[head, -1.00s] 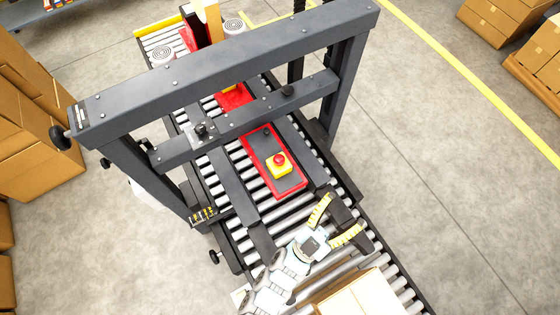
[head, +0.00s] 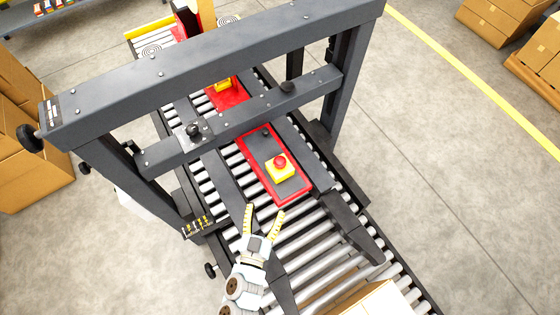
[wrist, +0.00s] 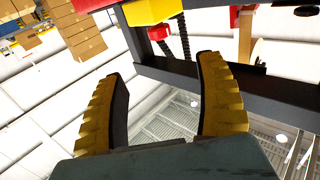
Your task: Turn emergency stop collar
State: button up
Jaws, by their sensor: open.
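The emergency stop is a red mushroom button (head: 280,161) on a yellow box or collar (head: 280,171), mounted on a red-edged dark panel (head: 258,152) over the rollers. My gripper (head: 264,208) is open and empty, a little below and left of the button in the head view, apart from it. In the wrist view, my two yellow ribbed fingers (wrist: 163,100) are spread with nothing between them. A yellow block (wrist: 150,11) with a red part (wrist: 120,2) shows at the top of the wrist view, beyond the fingertips; it looks like the stop seen from below.
A dark gantry frame (head: 215,48) spans the conveyor, with a lower crossbar (head: 240,118) just behind the panel. Dark guide rails (head: 350,225) flank the rollers (head: 310,240). A carton (head: 385,300) lies at the near end. Stacked cartons (head: 35,150) stand at left.

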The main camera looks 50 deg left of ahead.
aim_at(278, 168)
jog(key=p+x, duration=0.2)
jog(key=x, duration=1.3)
jog(key=shift+w+r, duration=0.1)
jog(key=shift+w, duration=0.05)
jog(key=shift+w+a+p, duration=0.3)
jog(key=shift+w+a, duration=0.05)
jog(key=shift+w, duration=0.15)
jog(key=c, duration=1.2)
